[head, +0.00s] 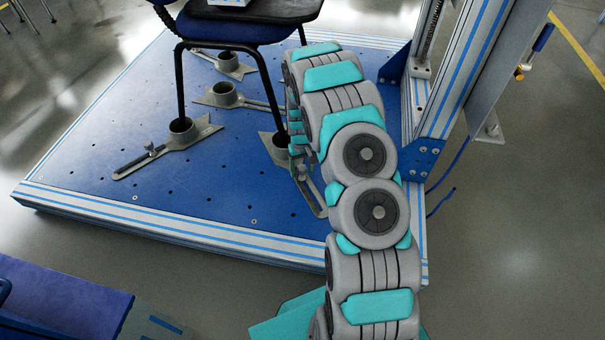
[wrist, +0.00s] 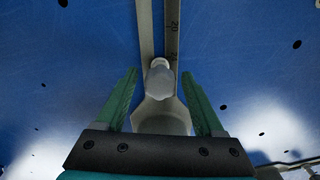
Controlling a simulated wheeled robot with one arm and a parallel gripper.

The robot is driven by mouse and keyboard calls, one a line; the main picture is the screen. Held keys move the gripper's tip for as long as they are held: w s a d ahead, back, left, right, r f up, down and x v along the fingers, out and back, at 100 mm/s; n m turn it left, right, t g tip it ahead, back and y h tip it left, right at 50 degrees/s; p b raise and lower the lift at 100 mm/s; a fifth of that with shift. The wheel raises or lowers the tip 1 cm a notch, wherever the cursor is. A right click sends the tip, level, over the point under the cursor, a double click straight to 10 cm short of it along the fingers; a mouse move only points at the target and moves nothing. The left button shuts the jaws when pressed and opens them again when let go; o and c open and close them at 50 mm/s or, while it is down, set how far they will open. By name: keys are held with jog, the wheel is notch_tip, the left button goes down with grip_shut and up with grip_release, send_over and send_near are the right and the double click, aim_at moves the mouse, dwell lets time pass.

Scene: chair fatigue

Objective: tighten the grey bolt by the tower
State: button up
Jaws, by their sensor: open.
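The grey bolt (wrist: 160,82) stands on a slotted grey bracket (wrist: 145,32) with scale marks, in the middle of the wrist view. My gripper (wrist: 160,73) is open, with one green finger on each side of the bolt and a gap to it on both sides. The bolt's head shows between the fingers; how far they reach down beside it I cannot tell. In the head view my arm covers most of my gripper and part of this bracket (head: 314,198). The tower (head: 456,75) rises at the right edge of the blue platform (head: 215,200).
A chair's black legs (head: 180,85) stand in grey cup brackets on the platform. Another slotted bracket (head: 150,160) with its own bolt lies at the left. A yellow-tipped blue part (head: 541,40) hangs on the tower's right side. The platform's front left is clear.

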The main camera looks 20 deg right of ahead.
dwell(0.3)
jog(key=shift+n+p, duration=0.35)
jog(key=shift+n, duration=1.65)
jog(key=n, duration=0.4)
grip_shut()
jog(key=shift+m, duration=2)
